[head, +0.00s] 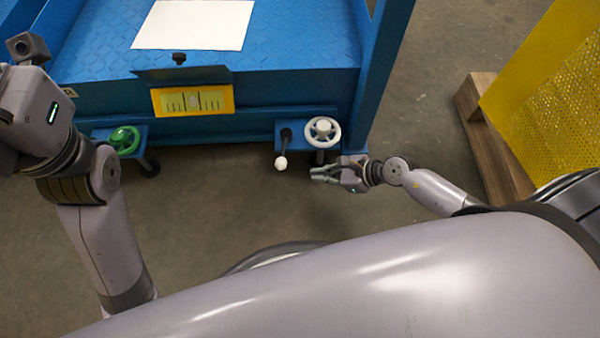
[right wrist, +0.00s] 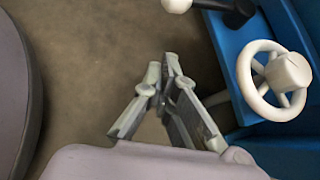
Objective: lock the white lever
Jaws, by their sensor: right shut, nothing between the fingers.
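The white lever (head: 281,163) is a black arm with a white ball knob, hanging down from the blue bench front just left of the white handwheel (head: 322,131). In the right wrist view, its white knob (right wrist: 177,5) is cut by the top edge. My right gripper (head: 317,174) is shut and empty, its fingertips pointing left, a little right of and below the knob and apart from it. Its closed fingertips show in the right wrist view (right wrist: 166,65). My left arm shows at the left of the head view, but its fingers are not visible.
A green handwheel (head: 124,140) is on the bench front at left. A yellow level gauge (head: 193,101) sits on the blue bench (head: 300,60), with a white sheet (head: 195,24) on top. A wooden pallet (head: 490,135) with yellow mesh stands at right. Floor before the lever is clear.

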